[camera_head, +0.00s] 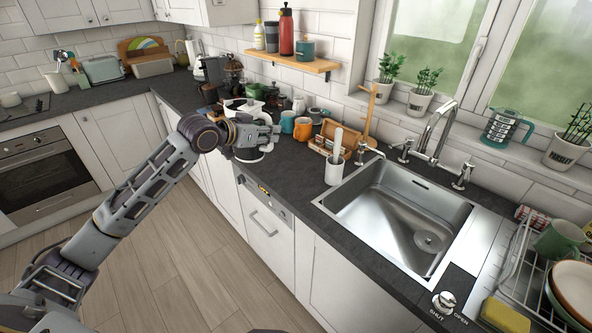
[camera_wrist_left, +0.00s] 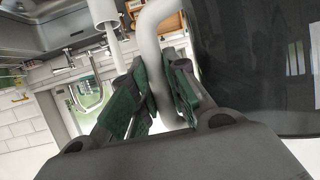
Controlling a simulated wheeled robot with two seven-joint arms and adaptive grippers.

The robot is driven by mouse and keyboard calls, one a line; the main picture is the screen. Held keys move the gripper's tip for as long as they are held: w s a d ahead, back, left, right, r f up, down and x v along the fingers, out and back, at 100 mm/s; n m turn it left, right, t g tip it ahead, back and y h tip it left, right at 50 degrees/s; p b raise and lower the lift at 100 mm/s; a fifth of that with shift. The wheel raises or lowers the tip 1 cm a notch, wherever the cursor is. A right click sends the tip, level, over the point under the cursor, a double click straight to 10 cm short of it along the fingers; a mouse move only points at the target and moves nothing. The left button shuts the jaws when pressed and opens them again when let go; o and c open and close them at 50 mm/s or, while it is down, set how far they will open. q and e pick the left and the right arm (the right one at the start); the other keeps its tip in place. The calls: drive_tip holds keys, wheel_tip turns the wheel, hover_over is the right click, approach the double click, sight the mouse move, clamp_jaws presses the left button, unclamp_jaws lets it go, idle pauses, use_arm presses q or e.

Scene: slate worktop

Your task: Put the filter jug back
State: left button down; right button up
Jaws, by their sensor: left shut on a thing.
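The filter jug has a dark see-through body (camera_wrist_left: 250,60) and a pale handle, seen close up in the left wrist view. In the head view its pale rim (camera_head: 236,106) shows behind my left gripper (camera_head: 268,134), near the front edge of the worktop. My left gripper is shut on the handle, with its green finger pads (camera_wrist_left: 160,95) on either side of it. The gripper and wrist hide much of the jug, and I cannot tell whether its base touches the worktop. My right gripper is out of view.
Orange (camera_head: 303,129) and teal (camera_head: 288,122) mugs stand right of the gripper, by a wooden box (camera_head: 325,142) and white utensil pot (camera_head: 334,169). The sink (camera_head: 395,215) lies further right. A wooden shelf (camera_head: 293,61) hangs above. Appliances crowd behind the jug.

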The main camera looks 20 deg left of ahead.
sight(270, 144)
use_arm(q)
drive_tip(key=shift+w+a+f, duration=0.1)
drive_tip(key=shift+a+f, duration=0.05)
drive_tip(key=shift+a, duration=0.2)
drive_tip(key=f, duration=0.1)
drive_tip(key=f+m+h, duration=0.1)
drive_tip(key=shift+a+f, duration=0.2)
drive_tip(key=shift+f, duration=0.2)
drive_tip(key=shift+d+f+m+g+h, duration=0.4)
drive_tip(key=shift+f+m+h, duration=0.1)
drive_tip(key=shift+s+d, duration=0.15)
drive_tip(key=shift+s, duration=0.05)
drive_tip(key=shift+s+d+r+m+g+h, duration=0.2)
drive_tip(key=shift+d+r+m+g+h, duration=0.35)
drive_tip(key=shift+d+m+h, duration=0.2)
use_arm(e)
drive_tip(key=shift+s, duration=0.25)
